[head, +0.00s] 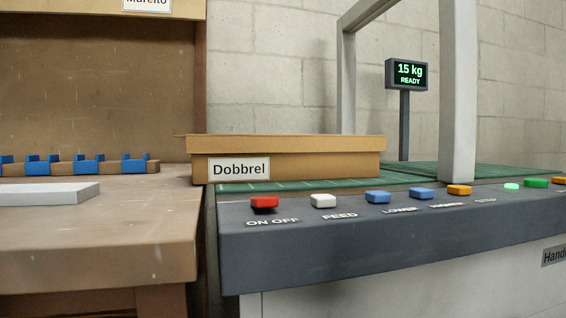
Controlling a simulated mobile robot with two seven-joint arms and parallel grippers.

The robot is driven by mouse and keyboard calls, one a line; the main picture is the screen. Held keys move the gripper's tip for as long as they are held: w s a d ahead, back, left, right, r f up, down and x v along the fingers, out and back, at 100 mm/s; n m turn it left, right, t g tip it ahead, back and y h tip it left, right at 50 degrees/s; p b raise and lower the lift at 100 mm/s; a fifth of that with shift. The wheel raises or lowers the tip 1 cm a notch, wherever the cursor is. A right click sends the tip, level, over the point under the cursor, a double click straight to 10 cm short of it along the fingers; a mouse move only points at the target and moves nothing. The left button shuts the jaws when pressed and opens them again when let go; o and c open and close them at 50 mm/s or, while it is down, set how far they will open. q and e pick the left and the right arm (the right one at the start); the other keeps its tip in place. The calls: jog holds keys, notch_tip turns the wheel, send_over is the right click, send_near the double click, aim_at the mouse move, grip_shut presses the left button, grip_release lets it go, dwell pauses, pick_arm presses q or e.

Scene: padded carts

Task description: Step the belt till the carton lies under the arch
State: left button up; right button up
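A low brown carton (320,165) with a white "Dobbrel" label lies on the green belt (431,177), at its left end. The carton's left end reaches the edge of the wooden table. The grey arch (458,95) stands over the belt to the right. The carton's right end overlaps the foot of the arch's far post in the picture and lies left of the near post. An orange button (459,190) sits on the dark panel, with a small label reading like "STEP" below and right of it. Neither of my grippers is in view.
The panel also has a red ON OFF button (264,203), a white FEED button (323,201), blue buttons (378,197) and green ones (536,183). A display (406,75) reads "15 kg READY". A wooden table (100,236) with a white slab (45,193) stands left.

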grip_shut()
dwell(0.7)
